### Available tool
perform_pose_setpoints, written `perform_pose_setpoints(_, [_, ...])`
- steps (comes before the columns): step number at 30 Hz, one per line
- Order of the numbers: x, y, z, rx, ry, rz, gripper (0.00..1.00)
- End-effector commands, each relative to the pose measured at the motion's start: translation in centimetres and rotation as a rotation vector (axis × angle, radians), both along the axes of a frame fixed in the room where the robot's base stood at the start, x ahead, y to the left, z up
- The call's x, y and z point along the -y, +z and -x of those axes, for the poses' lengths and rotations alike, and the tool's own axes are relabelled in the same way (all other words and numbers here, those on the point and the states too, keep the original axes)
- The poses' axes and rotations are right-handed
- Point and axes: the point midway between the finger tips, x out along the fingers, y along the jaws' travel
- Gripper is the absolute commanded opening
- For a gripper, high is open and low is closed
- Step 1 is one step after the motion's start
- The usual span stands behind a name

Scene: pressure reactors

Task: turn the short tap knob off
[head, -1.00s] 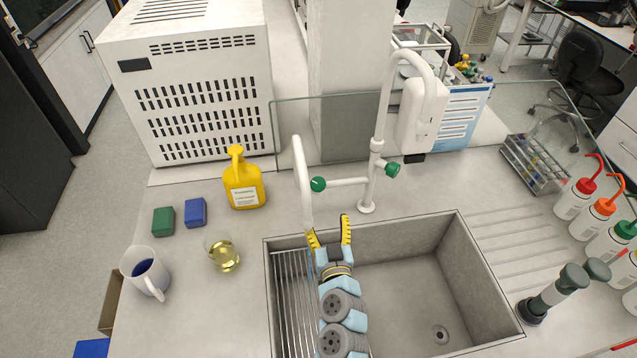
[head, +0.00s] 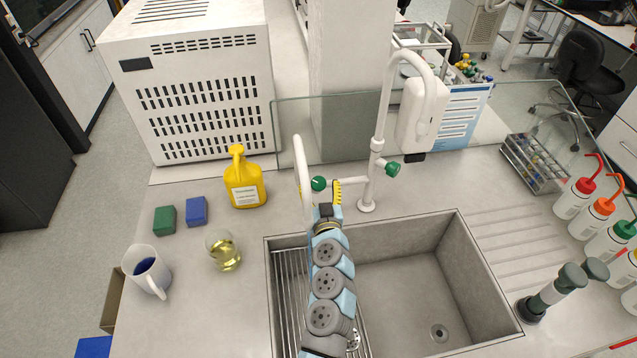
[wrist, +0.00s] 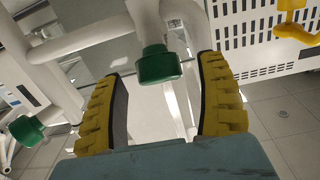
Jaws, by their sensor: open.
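The tap is white, with a tall gooseneck spout (head: 385,95) and a short spout (head: 301,165) on its left. A green knob (head: 318,184) sits by the short spout, and a second green knob (head: 393,169) sits by the tall column. In the wrist view the short spout's knob (wrist: 159,65) lies between the fingers and a little beyond them. The other knob (wrist: 26,130) is at lower left. My gripper (wrist: 165,100) is open, with yellow padded fingers on either side of the near knob, not visibly touching it. In the head view, my gripper (head: 325,196) is partly hidden.
The sink (head: 400,270) lies under my arm, with a metal rack (head: 287,300) at its left. A glass screen (head: 290,125) stands behind. A yellow bottle (head: 244,185), a beaker (head: 222,252) and a mug (head: 147,270) stand at left.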

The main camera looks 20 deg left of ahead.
Motion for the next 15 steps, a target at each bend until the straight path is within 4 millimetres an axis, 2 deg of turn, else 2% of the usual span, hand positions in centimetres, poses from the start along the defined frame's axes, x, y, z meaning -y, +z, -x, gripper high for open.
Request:
perform_pose_setpoints(6, [-0.7,0.1,-1.3,0.0,0.0,0.0,0.73])
perform_pose_setpoints(15, [-0.9,0.0,-1.6,0.0,-0.002,0.0,0.73])
